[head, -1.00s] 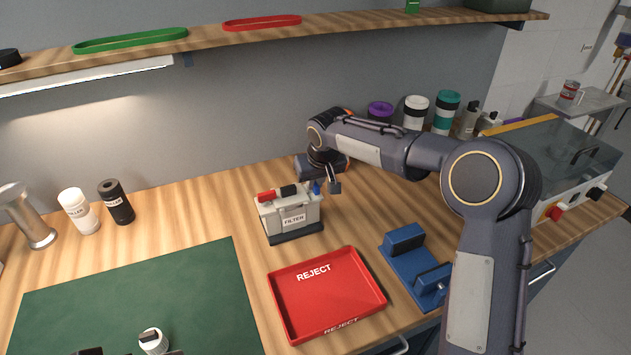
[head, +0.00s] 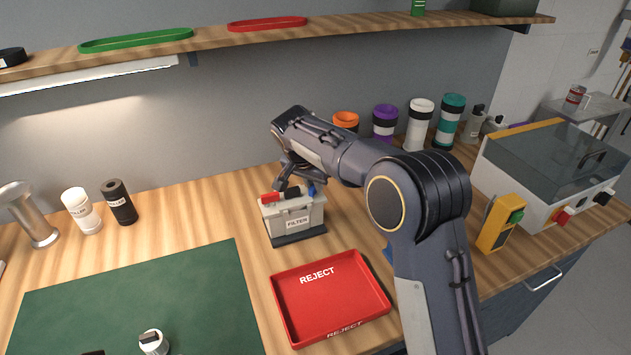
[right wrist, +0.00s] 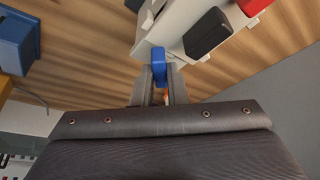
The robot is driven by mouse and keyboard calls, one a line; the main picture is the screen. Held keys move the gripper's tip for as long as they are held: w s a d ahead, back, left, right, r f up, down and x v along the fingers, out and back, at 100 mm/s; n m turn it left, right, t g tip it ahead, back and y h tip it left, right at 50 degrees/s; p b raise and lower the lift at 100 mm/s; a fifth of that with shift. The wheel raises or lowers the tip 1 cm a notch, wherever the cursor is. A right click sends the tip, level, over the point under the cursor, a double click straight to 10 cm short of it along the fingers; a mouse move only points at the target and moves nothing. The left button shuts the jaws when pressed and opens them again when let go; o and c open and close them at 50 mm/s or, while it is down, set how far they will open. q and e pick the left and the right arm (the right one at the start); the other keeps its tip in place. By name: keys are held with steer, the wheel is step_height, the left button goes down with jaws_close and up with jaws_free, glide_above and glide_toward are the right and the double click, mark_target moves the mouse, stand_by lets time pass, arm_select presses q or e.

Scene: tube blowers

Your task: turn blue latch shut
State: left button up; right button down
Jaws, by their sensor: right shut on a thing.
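The grey-white box labelled FILTER (head: 297,222) stands upright on the wooden bench, behind the red tray. On its top are a red latch (head: 270,197), a black handle (head: 290,192) and the blue latch (head: 312,190) at the right end. My right gripper (right wrist: 159,80) is shut on the blue latch (right wrist: 158,64), which sits between its two fingers in the right wrist view. In the head view my right wrist hangs over the box top and partly hides it. Only a dark sliver, perhaps my left gripper, shows at the bottom edge.
The red REJECT tray (head: 330,296) is in front of the box. Several lidded tubes stand behind, near the orange-topped one (head: 345,122). A yellow device (head: 500,222) and a clear-lidded machine (head: 545,165) are at the right. A green mat (head: 130,300) lies left.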

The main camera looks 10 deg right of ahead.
steer(key=m+p, duration=0.1)
steer(key=m+g+p, duration=0.1)
steer(key=m, duration=0.1)
steer(key=m+h+p, duration=0.1)
steer(key=shift+w+a+r+m, duration=0.25)
steer(key=shift+a+m, duration=0.05)
steer(key=shift+w+f+m+g+h+p, duration=0.15)
steer(key=shift+m+g+p, duration=0.25)
steer(key=shift+m+p, duration=0.45)
steer(key=shift+w+m+g+h+p, duration=0.15)
steer(key=shift+m+g+p, duration=0.35)
steer(key=shift+m, duration=0.45)
steer(key=c, duration=1.4)
jaws_free()
steer(key=shift+f, duration=0.1)
steer(key=shift+c, duration=0.2)
steer(key=shift+a, duration=0.1)
steer(key=v, duration=0.7)
steer(key=shift+s+a+r, duration=0.1)
steer(key=shift+r, duration=0.3)
